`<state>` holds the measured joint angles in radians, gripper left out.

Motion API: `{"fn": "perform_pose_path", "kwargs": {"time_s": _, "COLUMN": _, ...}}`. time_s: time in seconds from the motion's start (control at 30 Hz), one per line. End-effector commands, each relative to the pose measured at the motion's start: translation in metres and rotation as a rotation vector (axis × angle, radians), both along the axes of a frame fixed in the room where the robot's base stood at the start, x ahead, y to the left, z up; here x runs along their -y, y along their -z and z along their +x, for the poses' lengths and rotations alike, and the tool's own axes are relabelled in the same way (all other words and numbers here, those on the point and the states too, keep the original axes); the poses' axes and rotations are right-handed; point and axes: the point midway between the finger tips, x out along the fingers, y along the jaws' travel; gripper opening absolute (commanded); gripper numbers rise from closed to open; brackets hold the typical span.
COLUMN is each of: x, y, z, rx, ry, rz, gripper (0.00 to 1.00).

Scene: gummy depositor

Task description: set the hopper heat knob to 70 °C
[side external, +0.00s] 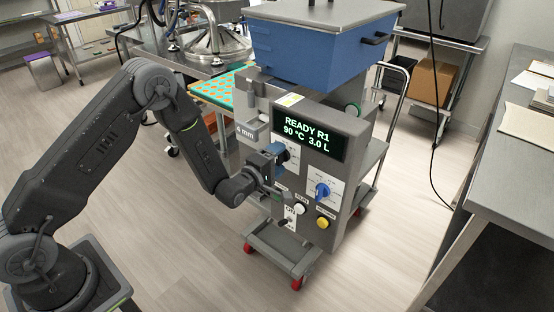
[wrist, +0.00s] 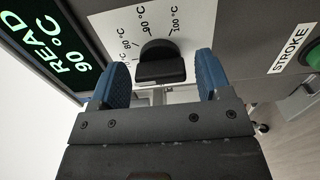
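The hopper heat knob (wrist: 161,66) is black and sits on a white dial plate (wrist: 112,22) in the wrist view. Labels 80 °C, 90 °C and 100 °C can be read around it; others are partly hidden. My gripper (wrist: 162,75) is open, with a blue-padded finger on either side of the knob and visible gaps between. In the side view my gripper (side external: 275,158) is at the panel and largely hides the knob. The display (side external: 311,133) reads READY R1, 90 °C, 3.0 L.
Below the display is a blue knob (side external: 322,191), with a yellow button (side external: 323,223) and a white button (side external: 299,209) lower down. A green button (wrist: 314,57) labelled STROKE is at the right of the wrist view. A blue hopper (side external: 310,48) tops the machine.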

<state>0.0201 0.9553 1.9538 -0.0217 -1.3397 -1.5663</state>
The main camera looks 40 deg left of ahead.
Motion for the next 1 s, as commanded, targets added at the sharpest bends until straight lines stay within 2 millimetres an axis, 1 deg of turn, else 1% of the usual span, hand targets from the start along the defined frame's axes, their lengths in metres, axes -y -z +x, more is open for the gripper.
{"fn": "perform_pose_path", "kwargs": {"time_s": 0.27, "x": 0.000, "y": 0.001, "z": -0.001, "rx": -0.001, "ry": 0.001, "rz": 0.001, "gripper": 0.74}}
{"fn": "perform_pose_path", "kwargs": {"time_s": 0.37, "x": 0.000, "y": 0.001, "z": -0.007, "rx": -0.002, "ry": 0.001, "rz": 0.001, "gripper": 0.74}}
{"fn": "perform_pose_path", "kwargs": {"time_s": 0.43, "x": 0.000, "y": 0.001, "z": -0.015, "rx": -0.004, "ry": 0.001, "rz": 0.001, "gripper": 0.74}}
{"fn": "perform_pose_path", "kwargs": {"time_s": 0.57, "x": 0.000, "y": 0.001, "z": -0.039, "rx": -0.005, "ry": 0.001, "rz": 0.000, "gripper": 0.74}}
{"fn": "perform_pose_path", "kwargs": {"time_s": 0.8, "x": 0.000, "y": 0.001, "z": -0.094, "rx": -0.005, "ry": 0.001, "rz": 0.000, "gripper": 0.74}}
{"fn": "perform_pose_path", "kwargs": {"time_s": 0.9, "x": 0.000, "y": 0.001, "z": -0.112, "rx": -0.004, "ry": 0.001, "rz": 0.000, "gripper": 0.74}}
{"fn": "perform_pose_path", "kwargs": {"time_s": 1.0, "x": 0.000, "y": 0.001, "z": -0.126, "rx": -0.003, "ry": 0.001, "rz": 0.000, "gripper": 0.74}}
